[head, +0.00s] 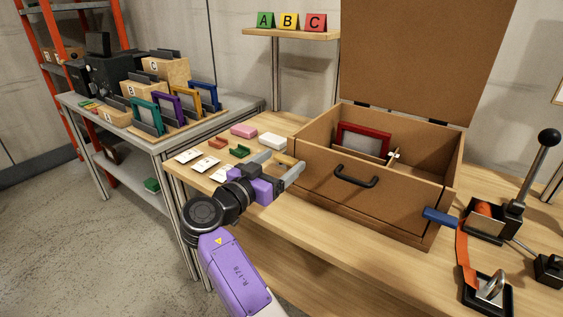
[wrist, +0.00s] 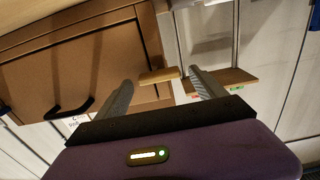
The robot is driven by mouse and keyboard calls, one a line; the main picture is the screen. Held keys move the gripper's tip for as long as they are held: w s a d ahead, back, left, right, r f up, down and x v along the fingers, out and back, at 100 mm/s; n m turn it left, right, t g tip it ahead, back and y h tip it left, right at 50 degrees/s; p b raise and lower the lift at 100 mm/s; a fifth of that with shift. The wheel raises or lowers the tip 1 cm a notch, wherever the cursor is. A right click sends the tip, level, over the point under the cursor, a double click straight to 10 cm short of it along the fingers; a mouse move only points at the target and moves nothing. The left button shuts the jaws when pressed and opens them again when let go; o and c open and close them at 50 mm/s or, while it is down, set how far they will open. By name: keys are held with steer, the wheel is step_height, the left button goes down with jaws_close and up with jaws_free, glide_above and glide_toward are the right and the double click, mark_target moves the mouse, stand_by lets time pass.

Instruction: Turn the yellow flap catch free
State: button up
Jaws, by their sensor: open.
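A yellow-tan bar, which looks like the flap catch (head: 286,160), sits at the left end of the wooden box (head: 375,205). In the wrist view the catch (wrist: 159,76) lies crosswise between my fingertips, by the box's edge. My gripper (head: 283,163) is open around it, one finger on each side. In the wrist view my gripper (wrist: 160,80) shows a small gap beside the catch; whether either finger touches it I cannot tell. The box front has a black handle (head: 356,177). How the catch is fixed is hidden.
The box lid (head: 425,55) stands raised, and a red-framed panel (head: 363,142) is inside. Small coloured blocks (head: 240,151) and white cards (head: 205,163) lie left of my gripper. A black-knobbed lever (head: 528,170) stands at the right.

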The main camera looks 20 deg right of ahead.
steer(key=shift+w+d, duration=0.25)
steer(key=shift+d, duration=0.1)
steer(key=shift+c, duration=0.4)
steer(key=c, duration=1.3)
